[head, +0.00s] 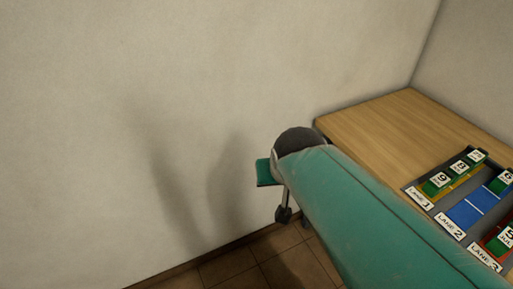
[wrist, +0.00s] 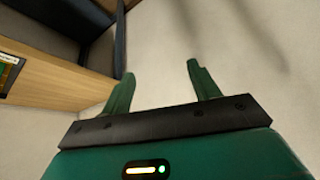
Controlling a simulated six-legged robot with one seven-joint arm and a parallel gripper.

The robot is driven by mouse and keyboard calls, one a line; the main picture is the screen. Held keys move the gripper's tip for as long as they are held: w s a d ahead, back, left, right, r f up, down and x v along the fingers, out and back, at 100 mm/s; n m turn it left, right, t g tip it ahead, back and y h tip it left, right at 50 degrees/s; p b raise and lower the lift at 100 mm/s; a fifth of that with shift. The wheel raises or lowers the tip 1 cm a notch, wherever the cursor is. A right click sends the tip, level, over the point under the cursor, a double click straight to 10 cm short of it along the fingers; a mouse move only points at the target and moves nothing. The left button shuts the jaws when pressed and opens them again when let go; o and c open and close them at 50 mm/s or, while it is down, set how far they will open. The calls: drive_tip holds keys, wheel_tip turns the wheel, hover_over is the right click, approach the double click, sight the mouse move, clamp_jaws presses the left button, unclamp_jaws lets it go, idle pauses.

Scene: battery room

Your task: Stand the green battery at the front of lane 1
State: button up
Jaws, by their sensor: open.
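The lane rack (head: 407,187) sits on the wooden table at the right of the head view, with white LANE 1, LANE 2 and LANE 3 labels along its near edge. Lane 1 (head: 455,191) has a yellow floor and holds a row of green batteries with white number labels; the nearest (head: 437,184) reads 9. Another green-looking battery (head: 505,178) is far back in blue lane 2. My gripper (wrist: 161,76) is open and empty in the wrist view, pointing at bare wall, well left of the rack. In the head view my arm hides most of it.
The wooden table (head: 375,118) has a wide bare top behind the rack. Lane 3 (head: 490,250) is red and cut off by the picture edge, with a battery (head: 508,236) in it. A plain wall (head: 130,110) stands behind, above the tiled floor (head: 225,266).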

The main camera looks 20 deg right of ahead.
drive_tip(key=s+a+r+n+y, duration=0.1)
drive_tip(key=s+a+r+n, duration=0.1)
drive_tip(key=s, duration=0.3)
drive_tip(key=shift+s+a+r, duration=0.35)
drive_tip(key=shift+s+r, duration=0.05)
drive_tip(key=shift+r, duration=0.3)
